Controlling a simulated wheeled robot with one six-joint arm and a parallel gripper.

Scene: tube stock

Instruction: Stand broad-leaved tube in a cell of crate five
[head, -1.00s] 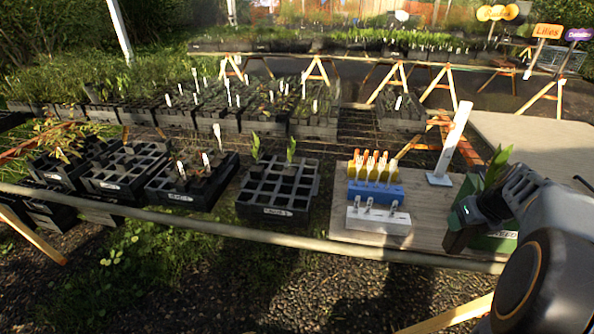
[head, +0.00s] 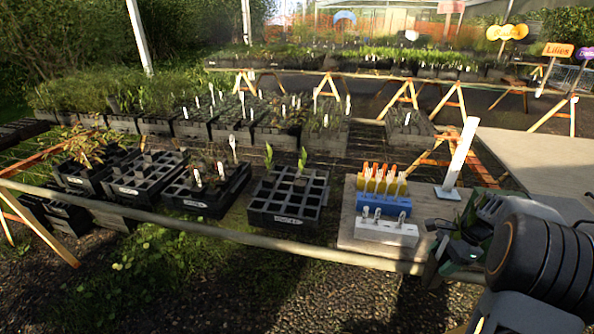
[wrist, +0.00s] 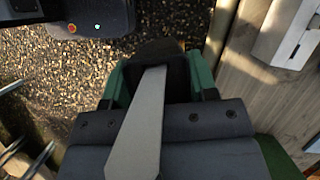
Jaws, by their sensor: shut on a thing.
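My gripper (wrist: 158,85) is shut on a dark tube (wrist: 178,82) in the wrist view, with a pale grey label-like strip in front of it. In the head view my gripper (head: 455,250) is at the front right edge of the board, partly hidden by my arm. The held tube and its leaves cannot be made out clearly there. A black celled crate (head: 262,216) stands left of the board, well left of my gripper.
The board (head: 345,240) holds a blue block (head: 375,204) with yellow bottles, a white block (head: 386,231) and a tall white sign (head: 459,157). More black crates (head: 140,181) stand further left. A rail (head: 215,235) runs along the front. Gravel shows below my gripper.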

